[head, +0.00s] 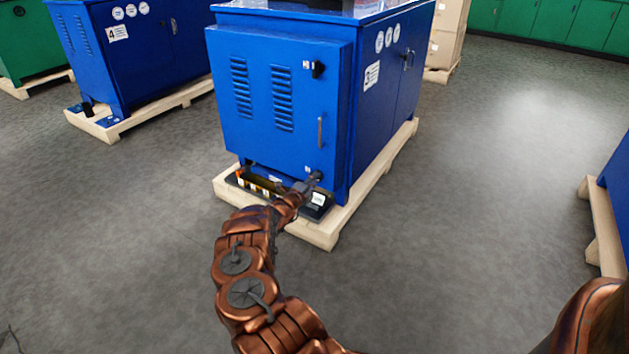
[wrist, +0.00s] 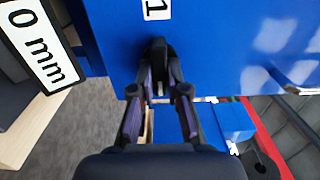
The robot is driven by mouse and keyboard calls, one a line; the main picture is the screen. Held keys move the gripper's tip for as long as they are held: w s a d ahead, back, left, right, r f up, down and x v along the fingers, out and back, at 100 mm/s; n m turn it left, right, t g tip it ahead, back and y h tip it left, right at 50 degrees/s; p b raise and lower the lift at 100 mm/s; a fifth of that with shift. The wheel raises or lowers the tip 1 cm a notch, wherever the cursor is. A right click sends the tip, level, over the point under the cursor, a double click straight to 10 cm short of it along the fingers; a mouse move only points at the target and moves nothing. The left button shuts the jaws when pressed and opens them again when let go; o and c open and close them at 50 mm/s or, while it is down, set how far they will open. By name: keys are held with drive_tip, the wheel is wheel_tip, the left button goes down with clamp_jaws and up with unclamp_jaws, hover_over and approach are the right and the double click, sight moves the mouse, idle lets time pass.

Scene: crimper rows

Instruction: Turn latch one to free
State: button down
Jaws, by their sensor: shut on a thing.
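Latch one is a small black knob (wrist: 157,52) on the blue cabinet door, under a white label marked 1 (wrist: 156,8) in the wrist view. My gripper (wrist: 158,78) has its two fingers on either side of the knob and is shut on it. In the head view my gripper (head: 309,182) is at the lower right of the blue door (head: 292,100), and it mostly hides this latch. A second black latch (head: 318,70) sits near the door's top right corner. The knob's exact turn is hard to tell behind the fingers.
The cabinet stands on a wooden pallet (head: 325,232). A vertical handle (head: 320,132) is on the door above my gripper. A white "0 mm" sign (wrist: 42,45) lies close at left in the wrist view.

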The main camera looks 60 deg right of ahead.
drive_tip(key=c, duration=1.2)
unclamp_jaws()
drive_tip(key=shift+o, duration=0.2)
drive_tip(key=a, duration=1.2)
drive_tip(key=shift+s, duration=0.25)
